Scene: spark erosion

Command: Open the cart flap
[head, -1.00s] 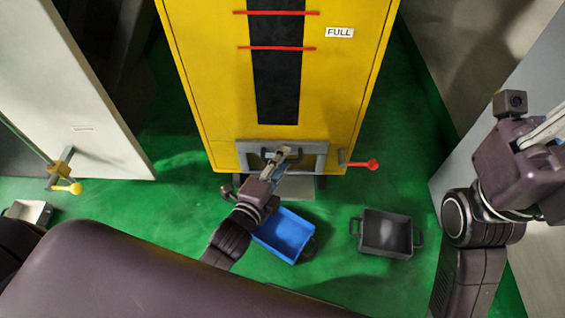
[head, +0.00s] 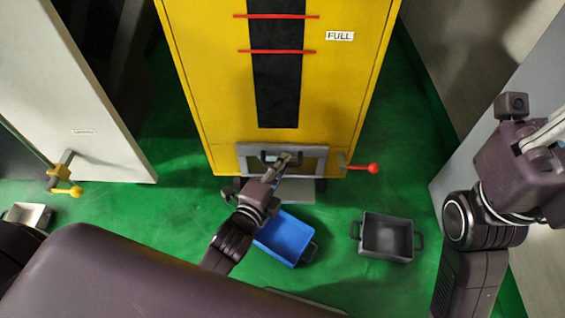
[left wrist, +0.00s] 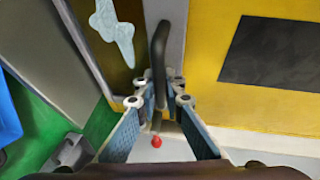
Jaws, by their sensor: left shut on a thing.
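The yellow cart (head: 215,110) stands ahead with a grey-framed flap (head: 300,150) low on its front. A dark bar handle (left wrist: 158,55) on the flap shows in the left wrist view. My left gripper (head: 288,160) is at the flap in the head view. In the left wrist view its fingers (left wrist: 160,95) are closed around the lower end of the handle. The flap looks upright; I cannot tell whether it has swung. My right arm (head: 515,175) is raised at the right edge; its fingers are not clear.
A red-knobbed lever (head: 373,168) sticks out right of the flap. A blue bin (head: 285,240) and a dark bin (head: 387,238) are on the green floor before the cart. A pale cabinet with a yellow-knobbed handle (head: 66,188) stands at the left.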

